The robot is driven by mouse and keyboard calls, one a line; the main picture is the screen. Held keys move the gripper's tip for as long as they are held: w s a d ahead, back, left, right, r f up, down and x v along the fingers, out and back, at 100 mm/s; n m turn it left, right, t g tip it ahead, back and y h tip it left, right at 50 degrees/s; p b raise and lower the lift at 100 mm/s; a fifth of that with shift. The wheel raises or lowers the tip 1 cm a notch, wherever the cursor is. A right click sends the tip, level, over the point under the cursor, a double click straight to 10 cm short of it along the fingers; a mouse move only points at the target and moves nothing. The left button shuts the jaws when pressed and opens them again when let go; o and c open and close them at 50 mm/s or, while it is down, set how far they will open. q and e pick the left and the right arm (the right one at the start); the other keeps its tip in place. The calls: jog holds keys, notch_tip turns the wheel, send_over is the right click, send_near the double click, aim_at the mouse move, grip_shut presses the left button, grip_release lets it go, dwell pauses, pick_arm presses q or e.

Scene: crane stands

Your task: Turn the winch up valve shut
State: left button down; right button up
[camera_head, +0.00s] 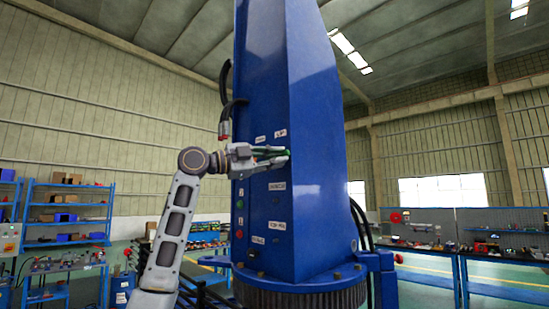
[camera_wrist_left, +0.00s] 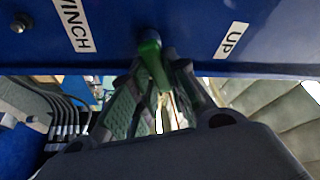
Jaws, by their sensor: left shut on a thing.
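The winch up valve has a green lever handle (camera_wrist_left: 153,62) on a dark pivot at the blue panel, between the WINCH label (camera_wrist_left: 74,24) and the UP label (camera_wrist_left: 232,40). My left gripper (camera_wrist_left: 158,80) is shut on the green handle, with a finger on each side. In the head view my left gripper (camera_head: 280,153) reaches the blue crane column (camera_head: 312,110) just below the labels, and only a little green shows between its fingers. The fingers hide part of the handle. My right gripper is in neither view.
Black hoses (camera_head: 226,95) hang at the column's left edge, above my left wrist. Several buttons and labels sit lower on the panel. A bolted flange (camera_head: 300,285) rings the column's foot. Blue shelves (camera_head: 65,215) and workbenches (camera_head: 500,255) stand well back.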

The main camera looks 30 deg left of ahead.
pick_arm(q)
jog(key=shift+d+f+m+g+y, duration=0.1)
jog(key=shift+f+m+g+y, duration=0.15)
jog(key=shift+m, duration=0.5)
jog(key=shift+a+f+m+g, duration=0.1)
jog(key=shift+m+g, duration=0.25)
jog(key=shift+m, duration=0.35)
jog(key=shift+d+f+m+g+y, duration=0.1)
jog(key=shift+f+m+g+y, duration=0.15)
jog(key=shift+m, duration=0.5)
jog(key=c, duration=1.4)
grip_release()
jog(key=shift+r, duration=0.1)
jog(key=shift+v, duration=6.05)
